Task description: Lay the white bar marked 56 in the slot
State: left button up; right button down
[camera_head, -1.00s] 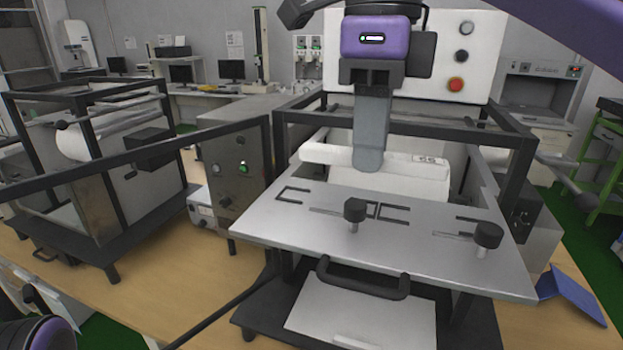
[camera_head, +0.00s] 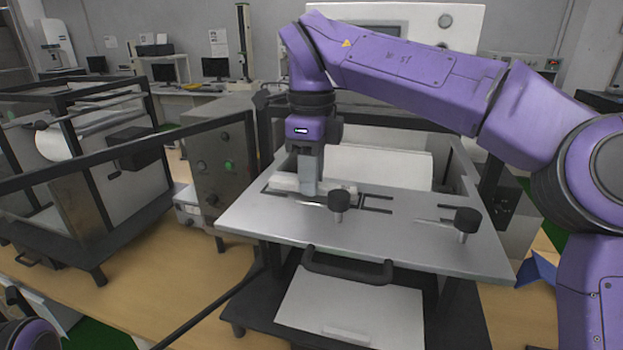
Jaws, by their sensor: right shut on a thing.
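The white bar (camera_head: 285,182) is at the back left of the grey metal plate (camera_head: 270,225). My right gripper (camera_head: 311,190) points down and is shut on the bar's middle, hiding that part. The bar is low, at or just above the plate; I cannot tell if it touches. Its number cannot be read now. Dark slot outlines (camera_head: 376,204) show on the plate to the right of the bar; the bar and gripper cover the outlines on the left. My left gripper is not in view.
Two black knobs (camera_head: 339,201) (camera_head: 467,220) stand up from the plate near its front. A black handle (camera_head: 347,266) is below the front edge. A grey control box (camera_head: 222,170) is at left.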

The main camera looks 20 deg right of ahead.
jog(key=shift+s+f, duration=0.1)
jog(key=shift+f, duration=0.05)
jog(key=shift+w+f, duration=0.1)
jog(key=shift+w, duration=0.25)
jog(key=shift+f, duration=0.2)
jog(key=c, duration=1)
grip_release()
jog(key=shift+r, duration=0.1)
jog(key=shift+s+r, duration=0.1)
jog(key=shift+s, duration=0.05)
notch_tip(320, 180, up, 12)
jog(key=p, duration=0.5)
